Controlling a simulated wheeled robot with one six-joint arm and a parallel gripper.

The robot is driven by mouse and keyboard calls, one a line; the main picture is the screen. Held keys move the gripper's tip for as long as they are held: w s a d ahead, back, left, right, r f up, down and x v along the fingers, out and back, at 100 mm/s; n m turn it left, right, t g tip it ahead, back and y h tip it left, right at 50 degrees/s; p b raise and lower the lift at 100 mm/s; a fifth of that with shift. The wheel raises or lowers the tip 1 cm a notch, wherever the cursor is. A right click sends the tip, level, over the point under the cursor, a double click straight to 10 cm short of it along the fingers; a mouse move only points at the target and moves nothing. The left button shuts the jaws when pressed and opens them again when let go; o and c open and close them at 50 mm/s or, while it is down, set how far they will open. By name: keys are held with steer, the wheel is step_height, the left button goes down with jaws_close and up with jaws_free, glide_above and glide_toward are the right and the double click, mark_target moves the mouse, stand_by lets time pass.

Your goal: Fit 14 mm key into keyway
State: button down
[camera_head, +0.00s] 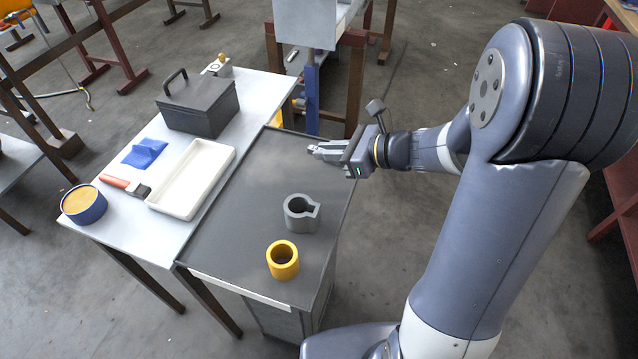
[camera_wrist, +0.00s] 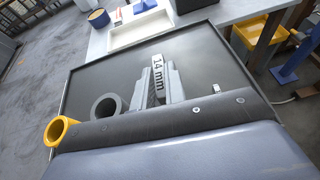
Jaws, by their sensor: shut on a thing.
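My gripper (camera_head: 322,151) is shut on a grey key marked "14 mm" (camera_wrist: 158,72), held between both fingers (camera_wrist: 158,88) with its label facing the wrist camera. In the head view the gripper is above the far right part of the dark bench top, and the key is too small to make out clearly. A grey ring (camera_head: 297,219) stands on the bench top, nearer the front, with a notch and a block-like lug on its right side. It also shows in the wrist view (camera_wrist: 97,108), left of the fingers, partly hidden by my gripper's body. The key is apart from it.
A yellow ring (camera_head: 283,262) stands in front of the grey ring. The dark bench top (camera_head: 235,225) is otherwise clear.

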mark_target(327, 188)
steer(key=shift+f+b, duration=0.5)
steer(key=shift+f, duration=4.3)
steer(key=shift+f+b, duration=0.3)
steer(key=shift+b, duration=0.05)
steer(key=c, duration=1.5)
jaws_free()
steer(key=shift+o, duration=0.2)
steer(key=shift+r+p, duration=0.15)
steer(key=shift+p, duration=0.15)
steer(key=v, duration=1)
steer(key=shift+d+r, duration=0.2)
steer(key=shift+r, duration=0.25)
steer(key=shift+s, duration=0.1)
